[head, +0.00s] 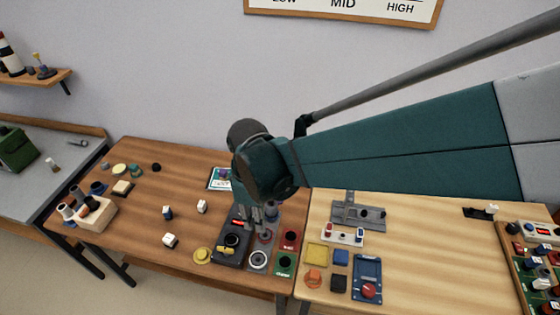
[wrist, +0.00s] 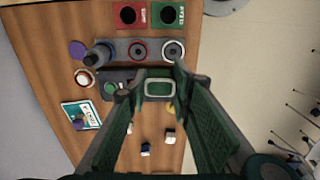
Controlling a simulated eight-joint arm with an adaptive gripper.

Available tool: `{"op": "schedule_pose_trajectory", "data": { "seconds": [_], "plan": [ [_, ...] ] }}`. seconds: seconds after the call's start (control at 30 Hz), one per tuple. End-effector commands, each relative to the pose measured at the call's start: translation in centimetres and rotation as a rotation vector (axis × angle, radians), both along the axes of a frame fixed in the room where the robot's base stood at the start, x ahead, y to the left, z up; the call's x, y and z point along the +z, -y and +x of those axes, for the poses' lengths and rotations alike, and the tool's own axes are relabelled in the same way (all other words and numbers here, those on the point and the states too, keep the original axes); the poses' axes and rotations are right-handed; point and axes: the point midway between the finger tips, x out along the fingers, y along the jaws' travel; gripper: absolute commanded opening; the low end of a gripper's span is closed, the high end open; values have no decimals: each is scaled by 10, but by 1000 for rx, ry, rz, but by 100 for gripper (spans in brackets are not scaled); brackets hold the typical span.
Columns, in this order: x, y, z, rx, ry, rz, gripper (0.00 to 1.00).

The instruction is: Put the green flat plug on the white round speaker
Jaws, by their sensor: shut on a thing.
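My gripper (head: 258,214) reaches down over the dark devices at the front right of the brown table. In the wrist view its two green fingers (wrist: 159,80) are shut on the green flat plug (wrist: 159,89), a small green rounded rectangle with a pale rim. In the head view the plug is hidden or too small to make out. The white round speaker (head: 258,259), a pale ring with a dark centre, sits just in front of the gripper. In the wrist view the speaker (wrist: 173,50) lies just beyond the fingertips, apart from the plug.
Red (head: 290,238) and green (head: 285,262) square units stand to the right. A yellow disc (head: 202,255) lies left. The brown table's left middle has free room.

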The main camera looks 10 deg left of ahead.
Motion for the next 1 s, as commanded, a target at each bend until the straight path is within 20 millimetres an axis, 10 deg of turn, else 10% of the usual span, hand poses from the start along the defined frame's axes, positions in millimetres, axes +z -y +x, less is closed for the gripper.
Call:
{"op": "schedule_pose_trajectory", "data": {
  "seconds": [0.3, 1.0],
  "plan": [
    [-1, -1, -37, 25, 1, 0, 14],
    [-51, -1, -35, 23, 1, 0, 14]
  ]
}}
